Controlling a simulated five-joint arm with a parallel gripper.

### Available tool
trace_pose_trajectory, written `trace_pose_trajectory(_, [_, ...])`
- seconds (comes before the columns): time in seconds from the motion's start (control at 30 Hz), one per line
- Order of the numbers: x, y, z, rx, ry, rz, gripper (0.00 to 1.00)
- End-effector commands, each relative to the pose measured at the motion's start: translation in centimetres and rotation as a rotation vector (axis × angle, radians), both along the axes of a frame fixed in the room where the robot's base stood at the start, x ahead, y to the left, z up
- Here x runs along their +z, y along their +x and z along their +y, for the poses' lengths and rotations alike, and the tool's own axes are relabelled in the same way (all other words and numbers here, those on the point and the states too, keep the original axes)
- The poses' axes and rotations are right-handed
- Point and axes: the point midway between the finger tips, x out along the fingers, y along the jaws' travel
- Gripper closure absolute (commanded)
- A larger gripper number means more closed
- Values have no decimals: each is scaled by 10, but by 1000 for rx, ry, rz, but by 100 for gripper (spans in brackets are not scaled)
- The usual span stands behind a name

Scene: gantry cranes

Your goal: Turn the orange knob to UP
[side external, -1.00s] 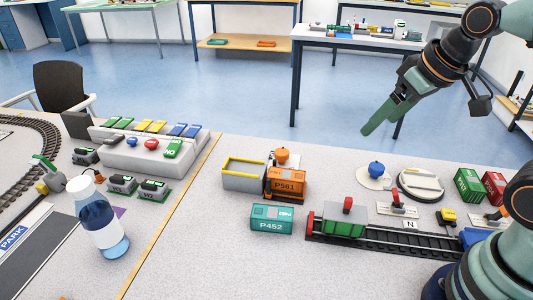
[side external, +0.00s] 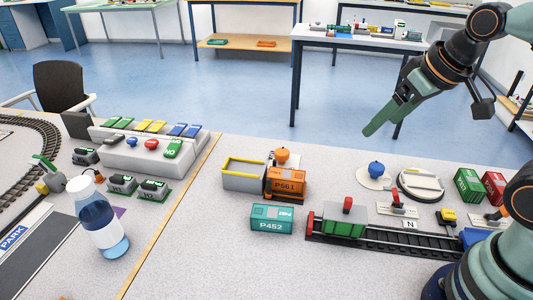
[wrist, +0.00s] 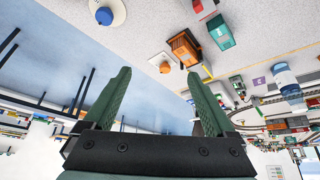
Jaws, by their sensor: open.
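The orange knob (side external: 282,155) stands on the table behind the orange P561 container (side external: 286,184), which hides its base in the side view. In the wrist view the orange knob (wrist: 165,67) is small, on a pale plate, beyond and between the fingertips. I cannot read its labels or which way it points. My gripper (side external: 371,131) is up in the air to the right of the knob, well apart from it. In the wrist view my gripper (wrist: 159,76) has its two green fingers spread wide with nothing between them.
A grey bin with a yellow rim (side external: 243,174) stands left of the orange container. A teal P452 container (side external: 271,219) is in front. A blue knob (side external: 376,169) and round turntable (side external: 420,184) are to the right. A track with a green wagon (side external: 337,223) runs in front.

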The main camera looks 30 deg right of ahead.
Motion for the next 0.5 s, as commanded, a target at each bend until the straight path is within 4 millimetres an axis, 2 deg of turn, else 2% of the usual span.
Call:
trace_pose_trajectory(0.03, [0,0,0,0,0,0,10])
trace_pose_trajectory(0.07, [0,0,0,0,0,0,16])
trace_pose_trajectory(0.27, [2,14,1,2,1,11,16])
trace_pose_trajectory(0.37, [2,34,3,3,4,23,16])
trace_pose_trajectory(0.5, [-2,71,7,5,7,40,16])
